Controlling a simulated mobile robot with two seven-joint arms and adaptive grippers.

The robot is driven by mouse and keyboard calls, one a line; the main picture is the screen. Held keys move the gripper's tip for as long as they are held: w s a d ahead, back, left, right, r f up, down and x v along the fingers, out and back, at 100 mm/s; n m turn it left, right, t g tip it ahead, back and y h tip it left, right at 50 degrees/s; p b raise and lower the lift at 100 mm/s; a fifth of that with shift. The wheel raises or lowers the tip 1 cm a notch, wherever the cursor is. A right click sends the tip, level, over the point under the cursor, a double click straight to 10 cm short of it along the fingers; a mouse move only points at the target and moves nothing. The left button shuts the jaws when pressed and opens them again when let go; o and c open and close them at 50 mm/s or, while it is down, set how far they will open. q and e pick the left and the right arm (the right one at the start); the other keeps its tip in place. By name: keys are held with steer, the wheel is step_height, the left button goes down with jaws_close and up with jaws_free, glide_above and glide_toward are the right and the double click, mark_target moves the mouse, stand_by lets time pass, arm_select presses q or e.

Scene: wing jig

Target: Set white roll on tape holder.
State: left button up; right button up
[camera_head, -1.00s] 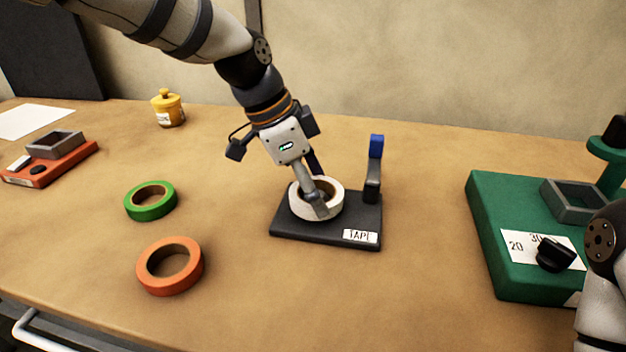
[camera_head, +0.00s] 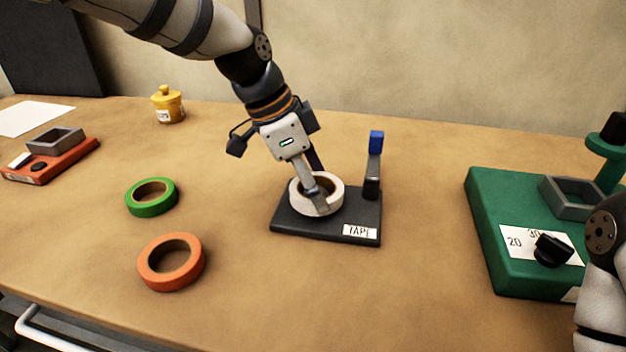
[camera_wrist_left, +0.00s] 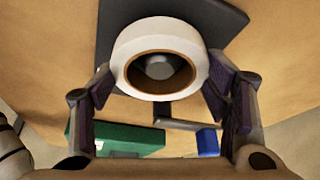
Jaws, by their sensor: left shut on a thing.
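The white roll (camera_head: 329,207) is at the left part of the black tape holder (camera_head: 290,229), with its hole facing up. My left gripper (camera_head: 317,186) comes down from above and is shut on the roll, one finger at the near side and one behind. In the left wrist view, the white roll (camera_wrist_left: 125,60) lies between the two fingers, and the round grey peg (camera_wrist_left: 159,67) of the holder shows inside its hole. The roll looks around or just over the peg; I cannot tell whether it rests on the base. My right gripper is out of view.
A green roll (camera_head: 138,204) and an orange roll (camera_head: 153,279) lie to the left. The holder's upright with a blue top (camera_head: 376,142) stands right of the roll. A green device (camera_head: 485,225) is further right, near my right arm. A yellow pot (camera_head: 170,109) stands at the back.

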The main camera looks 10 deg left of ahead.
arm_select(q)
steer(key=shift+f, duration=0.65)
stand_by(0.4)
steer(key=o, duration=0.9)
steer(key=shift+c, duration=0.2)
steer(key=p+v, duration=0.1)
steer(key=v, duration=0.2)
steer(key=shift+r, duration=0.25)
steer(key=v, duration=0.7)
steer(key=shift+a+r, duration=0.15)
steer(key=shift+r, duration=0.1)
steer(key=shift+s, duration=0.1)
